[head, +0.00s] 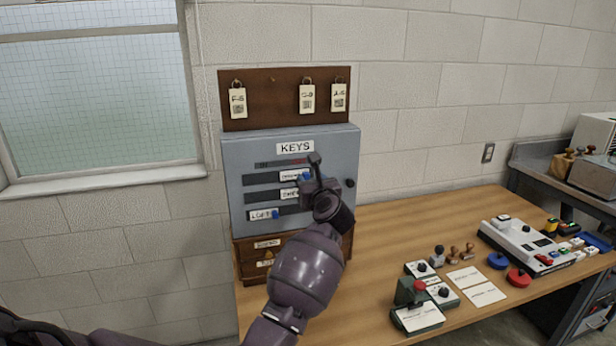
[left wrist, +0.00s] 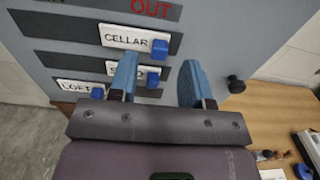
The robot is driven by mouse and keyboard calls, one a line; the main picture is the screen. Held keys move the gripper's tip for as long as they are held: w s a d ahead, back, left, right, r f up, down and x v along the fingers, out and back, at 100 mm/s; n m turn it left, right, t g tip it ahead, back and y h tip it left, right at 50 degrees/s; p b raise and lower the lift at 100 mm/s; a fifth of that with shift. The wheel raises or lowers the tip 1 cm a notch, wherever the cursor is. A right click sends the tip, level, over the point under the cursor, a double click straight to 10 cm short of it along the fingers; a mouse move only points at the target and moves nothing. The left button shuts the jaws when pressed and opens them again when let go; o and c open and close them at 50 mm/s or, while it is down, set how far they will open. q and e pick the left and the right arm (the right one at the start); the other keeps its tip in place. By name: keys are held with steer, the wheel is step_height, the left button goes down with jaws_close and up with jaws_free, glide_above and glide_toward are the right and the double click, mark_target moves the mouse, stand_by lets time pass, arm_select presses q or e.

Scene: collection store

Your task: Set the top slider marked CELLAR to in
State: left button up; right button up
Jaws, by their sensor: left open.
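The grey KEYS box (head: 240,165) stands against the wall with three slots. The top slider, a white plate marked CELLAR (left wrist: 125,38) with a blue knob (left wrist: 160,48), sits at the right end of its slot, under the red OUT. The plate also shows in the head view (head: 290,176). Dark slot lies bare to its left. My left gripper (head: 313,172) is in front of the box's right part. In the left wrist view its blue fingers (left wrist: 158,82) are apart with nothing gripped; the CELLAR knob appears just beyond, between their lines. My right gripper is out of view.
The middle slider (left wrist: 122,71) is also at the right, partly hidden by a finger. The LOFT slider (head: 262,215) is at the left. A black knob (left wrist: 236,84) sticks out at the box's right. Key tags (head: 306,98) hang above; the wooden table (head: 390,240) holds stamps and devices.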

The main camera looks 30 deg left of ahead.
mark_target(307, 176)
arm_select(q)
steer(key=shift+x, duration=1.65)
steer(key=shift+c, duration=0.4)
jaws_close()
